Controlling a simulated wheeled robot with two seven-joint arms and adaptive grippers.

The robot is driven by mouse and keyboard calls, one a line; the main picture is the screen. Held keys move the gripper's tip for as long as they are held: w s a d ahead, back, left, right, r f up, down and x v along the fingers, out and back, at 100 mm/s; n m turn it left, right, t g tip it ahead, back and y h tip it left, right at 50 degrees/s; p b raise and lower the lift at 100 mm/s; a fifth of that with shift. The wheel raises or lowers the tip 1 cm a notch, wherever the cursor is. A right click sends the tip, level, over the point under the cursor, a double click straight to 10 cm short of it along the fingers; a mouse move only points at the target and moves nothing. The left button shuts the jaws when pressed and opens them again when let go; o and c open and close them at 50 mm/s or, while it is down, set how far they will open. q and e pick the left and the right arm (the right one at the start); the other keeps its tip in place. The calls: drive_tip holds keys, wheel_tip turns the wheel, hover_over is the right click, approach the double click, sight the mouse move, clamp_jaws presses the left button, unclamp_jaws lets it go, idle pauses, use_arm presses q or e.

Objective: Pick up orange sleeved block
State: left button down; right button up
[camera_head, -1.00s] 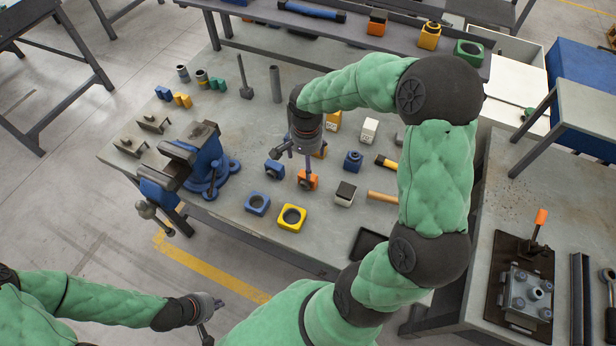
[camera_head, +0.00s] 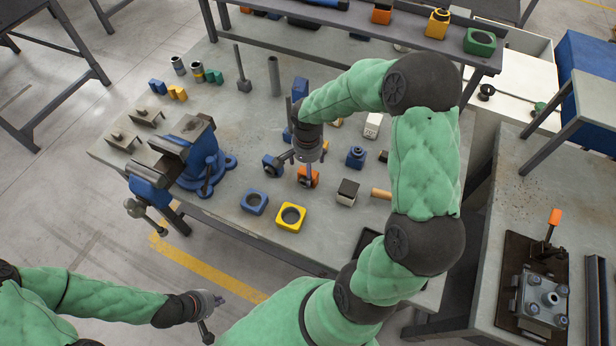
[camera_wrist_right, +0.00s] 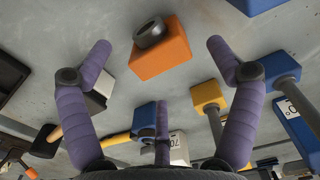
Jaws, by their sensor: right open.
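The orange block (camera_head: 309,175) with a dark round sleeve sits on the grey bench, partly hidden by my right gripper (camera_head: 296,170). In the right wrist view the orange block (camera_wrist_right: 160,55) and its dark sleeve (camera_wrist_right: 150,32) show between the two spread purple fingers of my right gripper (camera_wrist_right: 158,47). I see bare bench between the block and each finger, so neither seems to touch it. My left gripper (camera_head: 214,317) hangs low at the left, away from the bench, its fingers apart and empty.
A blue vise (camera_head: 203,165) stands at the left, and a raised shelf (camera_head: 350,28) runs behind.

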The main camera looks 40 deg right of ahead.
wheel_tip(320, 180, down, 5)
drive_tip(key=shift+r+b, duration=0.1)
drive_tip(key=shift+b, duration=0.3)
drive_tip(key=c, duration=1.8)
